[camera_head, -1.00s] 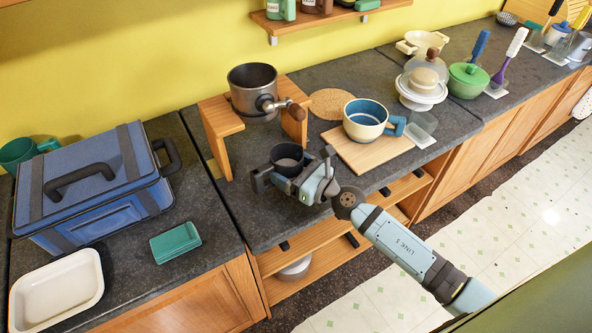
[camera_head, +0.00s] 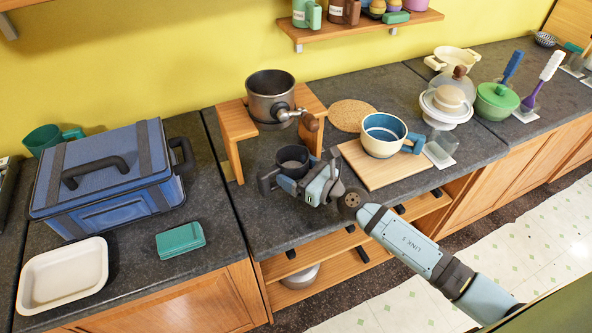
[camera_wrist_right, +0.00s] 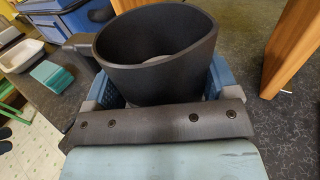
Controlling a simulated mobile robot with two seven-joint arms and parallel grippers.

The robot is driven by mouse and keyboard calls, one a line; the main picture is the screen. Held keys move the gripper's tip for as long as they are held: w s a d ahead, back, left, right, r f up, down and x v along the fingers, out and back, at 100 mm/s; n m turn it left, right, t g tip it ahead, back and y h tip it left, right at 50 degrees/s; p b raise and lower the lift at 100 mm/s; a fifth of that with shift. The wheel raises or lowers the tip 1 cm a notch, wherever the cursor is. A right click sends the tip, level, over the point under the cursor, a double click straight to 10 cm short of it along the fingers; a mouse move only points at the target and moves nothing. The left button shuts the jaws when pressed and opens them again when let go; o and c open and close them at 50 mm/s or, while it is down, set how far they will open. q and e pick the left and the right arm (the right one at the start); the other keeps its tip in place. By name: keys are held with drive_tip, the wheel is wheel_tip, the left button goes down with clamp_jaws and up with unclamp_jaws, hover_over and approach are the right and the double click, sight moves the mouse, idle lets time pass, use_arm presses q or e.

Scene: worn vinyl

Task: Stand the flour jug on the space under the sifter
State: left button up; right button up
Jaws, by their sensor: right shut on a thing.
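The flour jug, a dark grey open cup (camera_head: 292,158) with a side handle, is in front of the sifter's stand. My right gripper (camera_head: 300,180) is shut around its body. In the right wrist view the jug (camera_wrist_right: 155,50) sits between the fingers, its handle to the left, a pale patch inside at the bottom. It looks roughly upright; whether its base touches the counter is hidden. The sifter (camera_head: 270,95), a grey metal pot with a wooden-knobbed crank, sits atop a wooden stand (camera_head: 232,122). The space under it is partly hidden. My left gripper is not in view.
A wooden board (camera_head: 365,170) with a blue-and-white cup (camera_head: 383,135) lies right of the gripper. A cork mat (camera_head: 352,114) lies behind it. A blue cool box (camera_head: 105,180) stands left. The stand's legs flank the space under the sifter.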

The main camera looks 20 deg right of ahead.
drive_tip(key=shift+w+f+b, duration=0.7)
drive_tip(key=shift+f+b, duration=0.25)
drive_tip(key=shift+f, duration=0.05)
drive_tip(key=shift+w+f+b, duration=0.65)
drive_tip(key=shift+f+b, duration=0.25)
drive_tip(key=shift+f, duration=0.05)
drive_tip(key=shift+w+a+f, duration=0.1)
drive_tip(key=shift+w, duration=0.5)
drive_tip(key=shift+w+b, duration=0.35)
drive_tip(key=shift+w, duration=1.2)
drive_tip(key=shift+w+a+b, duration=0.15)
drive_tip(key=shift+w+b, duration=0.6)
drive_tip(key=shift+w, duration=2)
drive_tip(key=shift+f+b, duration=0.4)
drive_tip(key=shift+b, duration=0.1)
